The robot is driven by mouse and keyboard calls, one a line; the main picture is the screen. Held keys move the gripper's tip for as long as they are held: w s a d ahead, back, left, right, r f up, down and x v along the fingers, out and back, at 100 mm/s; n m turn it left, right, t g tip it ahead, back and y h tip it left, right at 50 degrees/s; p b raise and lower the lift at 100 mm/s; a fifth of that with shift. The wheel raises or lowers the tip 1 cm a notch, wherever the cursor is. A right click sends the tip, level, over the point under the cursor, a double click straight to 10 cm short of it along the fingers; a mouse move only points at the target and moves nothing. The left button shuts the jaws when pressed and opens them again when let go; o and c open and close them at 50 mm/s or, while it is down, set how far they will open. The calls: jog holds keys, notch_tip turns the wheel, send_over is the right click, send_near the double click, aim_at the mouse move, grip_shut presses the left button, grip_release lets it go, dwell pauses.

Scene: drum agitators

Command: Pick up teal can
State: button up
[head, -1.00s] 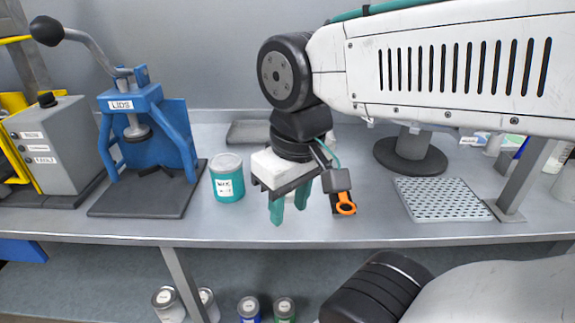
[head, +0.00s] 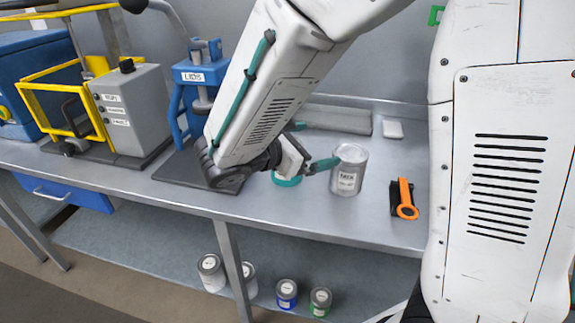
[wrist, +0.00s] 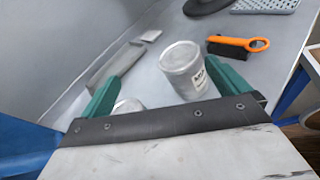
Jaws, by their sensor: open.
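The teal can (head: 287,180) stands on the bench, mostly hidden behind my arm and gripper in the head view; only a teal strip near its base shows. My gripper (head: 308,146) is over and beside it, its teal fingers apart with nothing between them that I can see held. In the wrist view my gripper (wrist: 172,62) is open. A pale round lid (wrist: 128,105), probably of the teal can, shows low by the left finger, partly covered by the gripper bar. I cannot tell whether a finger touches it.
A grey labelled can (head: 348,170) stands close to the right of the gripper, ahead of the fingertips in the wrist view (wrist: 187,72). An orange-handled tool (head: 404,198) lies farther right. The blue lid press (head: 196,75) stands behind my arm. Several cans sit on the lower shelf (head: 180,262).

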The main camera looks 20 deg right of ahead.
aim_at(277, 178)
jog(key=w+a+f+n+t, duration=0.3)
jog(key=w+a+n+t, duration=0.3)
jog(key=a, duration=0.2)
notch_tip(277, 178, down, 8)
jog(key=shift+s+r, duration=0.1)
jog(key=shift+r, duration=0.1)
jog(key=shift+w+d+f, duration=0.3)
jog(key=shift+d, duration=0.3)
jog(key=shift+x, duration=3.15)
jog(key=shift+r, duration=0.1)
jog(key=c, duration=1.2)
jog(key=shift+c, duration=0.7)
jog(key=shift+r, duration=0.1)
